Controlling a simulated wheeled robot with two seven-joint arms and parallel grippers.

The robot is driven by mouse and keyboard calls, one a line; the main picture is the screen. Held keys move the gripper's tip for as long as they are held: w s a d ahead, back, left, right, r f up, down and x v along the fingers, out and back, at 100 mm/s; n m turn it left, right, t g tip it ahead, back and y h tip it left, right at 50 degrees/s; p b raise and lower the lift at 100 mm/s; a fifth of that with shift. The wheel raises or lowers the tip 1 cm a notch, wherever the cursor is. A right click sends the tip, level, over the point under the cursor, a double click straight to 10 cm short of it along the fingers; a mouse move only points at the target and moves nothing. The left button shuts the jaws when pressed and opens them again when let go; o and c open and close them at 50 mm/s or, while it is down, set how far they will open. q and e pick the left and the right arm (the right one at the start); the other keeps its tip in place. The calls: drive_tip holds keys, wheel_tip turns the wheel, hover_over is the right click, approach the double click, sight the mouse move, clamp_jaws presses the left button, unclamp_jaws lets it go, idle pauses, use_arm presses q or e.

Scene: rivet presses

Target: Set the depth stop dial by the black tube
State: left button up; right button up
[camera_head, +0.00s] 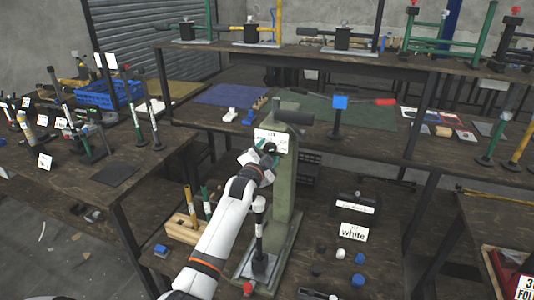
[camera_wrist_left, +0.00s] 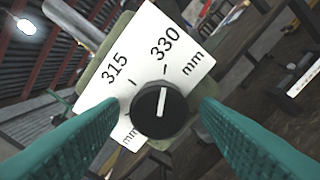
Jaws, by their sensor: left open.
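The depth stop dial is a round black knob (camera_wrist_left: 160,110) with a white pointer line, on a white plate (camera_wrist_left: 118,82) marked 315 mm and 330 mm. The pointer points up the picture, roughly toward the tick by 330. The plate (camera_head: 270,137) is on the green press column (camera_head: 284,190). My left gripper (camera_head: 268,153) is at the plate; in the wrist view its teal fingers are open on either side of the knob, with gaps visible. A dark upright tube (camera_head: 260,232) with a pale top stands on the press base; I cannot tell surely if it is the black tube.
A wooden block (camera_head: 185,231) with upright tubes stands left of the press. A "white" sign (camera_head: 353,232) and small black, blue and red caps lie to the right and in front. A shelf table (camera_head: 380,135) with mats and a blue-topped post (camera_head: 338,115) is behind.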

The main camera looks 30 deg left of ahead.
use_arm(q)
drive_tip(key=c, duration=1)
drive_tip(key=shift+n, duration=0.3)
drive_tip(key=shift+r+n+p, duration=0.1)
drive_tip(key=shift+n+p, duration=0.45)
drive_tip(key=shift+n, duration=0.35)
drive_tip(key=n+p, duration=0.1)
drive_tip(key=n, duration=0.2)
drive_tip(key=n+p, duration=0.1)
drive_tip(key=n, duration=0.3)
drive_tip(key=shift+d, duration=0.1)
drive_tip(key=shift+n+p, duration=0.4)
drive_tip(key=shift+n, duration=0.8)
